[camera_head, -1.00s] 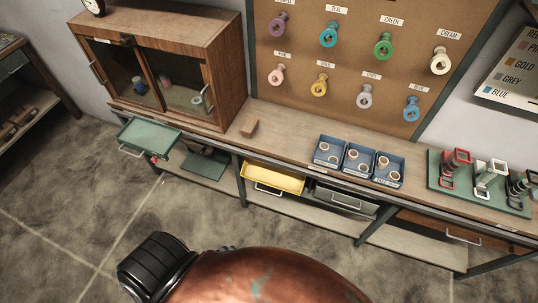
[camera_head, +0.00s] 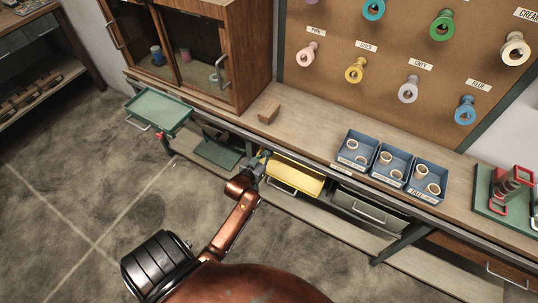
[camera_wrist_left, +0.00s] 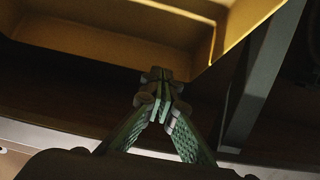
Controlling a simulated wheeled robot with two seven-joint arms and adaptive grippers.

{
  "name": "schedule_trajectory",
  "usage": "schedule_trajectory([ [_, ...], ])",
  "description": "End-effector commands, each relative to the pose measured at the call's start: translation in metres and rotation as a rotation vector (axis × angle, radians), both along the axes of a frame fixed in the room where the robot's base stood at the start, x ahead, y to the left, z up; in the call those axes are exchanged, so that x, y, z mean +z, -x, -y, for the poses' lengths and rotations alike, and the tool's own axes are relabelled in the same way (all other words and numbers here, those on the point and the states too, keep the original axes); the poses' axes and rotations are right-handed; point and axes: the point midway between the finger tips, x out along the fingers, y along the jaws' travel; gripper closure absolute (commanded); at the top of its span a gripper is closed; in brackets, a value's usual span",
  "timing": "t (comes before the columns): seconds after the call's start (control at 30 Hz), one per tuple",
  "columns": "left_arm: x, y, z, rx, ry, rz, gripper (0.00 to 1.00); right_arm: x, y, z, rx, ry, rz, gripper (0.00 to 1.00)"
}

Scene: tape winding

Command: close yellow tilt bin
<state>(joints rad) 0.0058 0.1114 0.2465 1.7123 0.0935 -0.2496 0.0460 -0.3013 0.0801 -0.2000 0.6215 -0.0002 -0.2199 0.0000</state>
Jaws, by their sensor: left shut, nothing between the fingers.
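The yellow tilt bin (camera_head: 296,174) hangs under the front edge of the workbench, tilted outward with its handle on the front. My left gripper (camera_head: 262,158) is at the bin's left end in the head view, at the end of my copper arm. In the left wrist view the gripper's fingertips (camera_wrist_left: 163,80) are together and empty, close below the bin's yellow underside (camera_wrist_left: 130,38). I cannot tell whether they touch it. My right gripper is not in view.
A green drawer (camera_head: 160,110) sticks out to the left. A grey-green bin (camera_head: 365,208) hangs right of the yellow one. Blue trays (camera_head: 391,168) and a wooden block (camera_head: 269,112) lie on the bench (camera_head: 310,140). A dark bench leg stands beside the gripper in the wrist view.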

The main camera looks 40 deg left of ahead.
Motion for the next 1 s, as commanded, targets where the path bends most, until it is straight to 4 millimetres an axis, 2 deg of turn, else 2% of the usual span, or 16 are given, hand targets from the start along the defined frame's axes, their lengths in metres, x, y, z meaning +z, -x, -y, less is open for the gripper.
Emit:
schedule_trajectory([
  [0.03,-0.006,-0.012,-0.003,0.000,-0.001,-0.001,1.00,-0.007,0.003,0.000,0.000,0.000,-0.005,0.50],
  [0.17,-0.013,-0.038,-0.009,-0.001,0.000,-0.002,1.00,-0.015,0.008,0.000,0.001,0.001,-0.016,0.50],
  [0.27,-0.018,-0.056,-0.013,0.000,0.000,-0.003,1.00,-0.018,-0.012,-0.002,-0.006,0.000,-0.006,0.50],
  [0.4,-0.032,-0.062,-0.015,0.000,0.000,-0.005,1.00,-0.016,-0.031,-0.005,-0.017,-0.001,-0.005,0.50],
  [0.6,-0.043,-0.070,-0.017,0.000,0.000,-0.003,1.00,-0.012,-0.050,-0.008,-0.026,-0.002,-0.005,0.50],
  [1.0,-0.046,-0.073,-0.018,0.000,0.000,-0.002,1.00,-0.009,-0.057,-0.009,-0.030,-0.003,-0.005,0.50],
])
